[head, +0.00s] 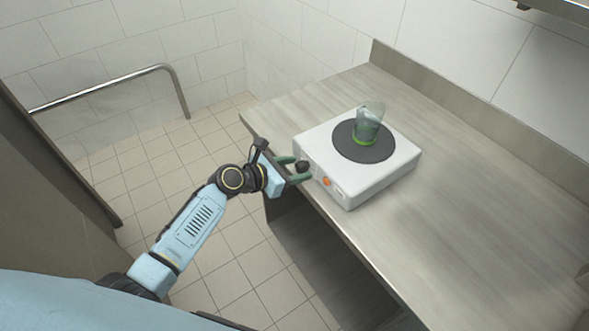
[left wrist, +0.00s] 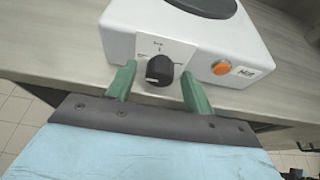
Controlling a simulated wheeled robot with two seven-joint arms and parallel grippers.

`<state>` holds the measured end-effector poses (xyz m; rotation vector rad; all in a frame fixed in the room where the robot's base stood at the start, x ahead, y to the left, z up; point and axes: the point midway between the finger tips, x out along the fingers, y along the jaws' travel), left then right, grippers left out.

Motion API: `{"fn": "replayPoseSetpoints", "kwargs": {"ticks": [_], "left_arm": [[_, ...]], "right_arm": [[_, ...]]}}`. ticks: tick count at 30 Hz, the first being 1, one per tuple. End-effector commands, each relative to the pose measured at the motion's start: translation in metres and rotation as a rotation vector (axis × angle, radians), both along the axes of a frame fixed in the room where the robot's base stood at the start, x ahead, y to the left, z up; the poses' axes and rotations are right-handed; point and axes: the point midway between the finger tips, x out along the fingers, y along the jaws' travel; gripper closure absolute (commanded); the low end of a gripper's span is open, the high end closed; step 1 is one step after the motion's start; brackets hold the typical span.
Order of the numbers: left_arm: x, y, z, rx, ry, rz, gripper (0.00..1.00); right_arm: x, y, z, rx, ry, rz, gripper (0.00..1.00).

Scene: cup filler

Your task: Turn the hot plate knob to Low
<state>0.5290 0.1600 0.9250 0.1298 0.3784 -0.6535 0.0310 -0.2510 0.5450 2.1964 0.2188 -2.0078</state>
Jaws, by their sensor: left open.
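A white hot plate (head: 386,178) with a dark round heating disc (head: 349,149) sits near the counter's front edge. Its black knob (left wrist: 159,70) is on the front face, with small markings around it that are too small to read fully. A light pointer line shows toward the lower left side of the knob. My left gripper (head: 293,169) is open in front of the knob. In the left wrist view its green fingers (left wrist: 158,88) stand on either side of the knob, apart from it. My right gripper is not in view.
A clear cup with a green base (head: 367,127) stands on the disc. An orange button or light (left wrist: 221,67) is right of the knob. The counter (head: 480,220) is clear to the right. A metal rail (head: 110,84) is at the far left.

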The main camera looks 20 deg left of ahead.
Motion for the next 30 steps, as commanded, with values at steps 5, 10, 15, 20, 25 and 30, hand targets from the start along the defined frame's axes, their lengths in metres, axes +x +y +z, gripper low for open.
{"fn": "replayPoseSetpoints", "kwargs": {"ticks": [5,10,15,20,25,30], "left_arm": [[0.0006,-0.0006,-0.0003,0.001,0.001,0.0,0.48],[0.0004,-0.0005,-0.0003,0.0,0.0,0.0,0.6],[0.0004,-0.0004,-0.0002,0.0,0.0,0.0,0.82],[0.0003,-0.0004,-0.0002,0.001,-0.001,0.0,0.93],[-0.0001,-0.0007,0.0002,0.017,-0.012,-0.001,0.93],[-0.0005,-0.0014,0.0009,0.069,-0.054,-0.001,0.93]], "right_arm": [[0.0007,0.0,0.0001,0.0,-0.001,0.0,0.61],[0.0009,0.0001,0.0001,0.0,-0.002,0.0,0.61],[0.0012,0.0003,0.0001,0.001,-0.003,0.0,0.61],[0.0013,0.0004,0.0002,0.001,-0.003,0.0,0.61],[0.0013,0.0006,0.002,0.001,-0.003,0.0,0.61],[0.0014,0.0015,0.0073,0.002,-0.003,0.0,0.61]]}}
